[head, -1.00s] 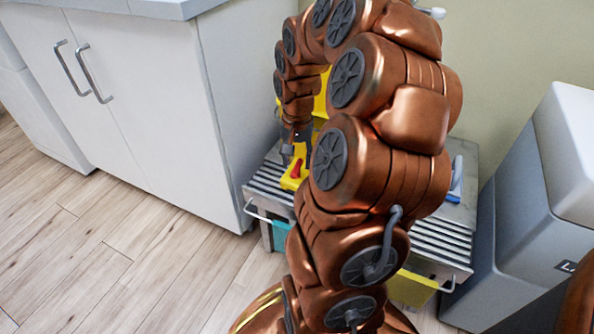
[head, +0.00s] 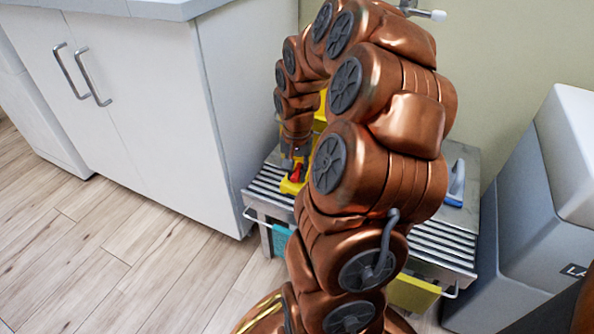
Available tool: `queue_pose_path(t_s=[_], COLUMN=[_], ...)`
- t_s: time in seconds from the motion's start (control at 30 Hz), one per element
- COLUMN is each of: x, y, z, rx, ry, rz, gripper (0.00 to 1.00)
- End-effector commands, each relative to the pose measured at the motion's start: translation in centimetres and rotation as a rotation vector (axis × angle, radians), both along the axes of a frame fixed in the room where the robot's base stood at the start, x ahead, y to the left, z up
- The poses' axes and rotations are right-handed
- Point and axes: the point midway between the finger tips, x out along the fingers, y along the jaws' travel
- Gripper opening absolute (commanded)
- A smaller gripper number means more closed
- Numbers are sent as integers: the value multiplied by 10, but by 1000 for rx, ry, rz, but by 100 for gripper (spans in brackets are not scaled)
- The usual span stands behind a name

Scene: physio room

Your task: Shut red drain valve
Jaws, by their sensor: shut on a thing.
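The red drain valve (head: 298,173) is a small red handle on a yellow base (head: 289,187), which sits at the left part of a grey slatted bench. My gripper (head: 296,164) points down at the valve from above and is shut on the red handle. My copper arm hides most of the yellow body behind it, so the handle's exact angle is hard to tell.
The slatted bench (head: 447,243) carries a blue-and-white brush-like item (head: 456,186) at its right. A white cabinet (head: 150,110) stands close at left, a grey bin (head: 520,220) at right. Cloths hang from side rails. Wooden floor (head: 120,250) is clear at front left.

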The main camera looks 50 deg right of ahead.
Motion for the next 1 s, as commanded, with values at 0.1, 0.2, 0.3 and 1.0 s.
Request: queue_pose_path(t_s=[0.1, 0.2, 0.3, 1.0], x=[0, 0, 0, -1], y=[0, 0, 0, 0], z=[0, 0, 1, 6], rx=[-1, -1, -1, 1], ry=[1, 1, 1, 4], rz=[0, 1, 10, 489], gripper=[0, 0, 0, 0])
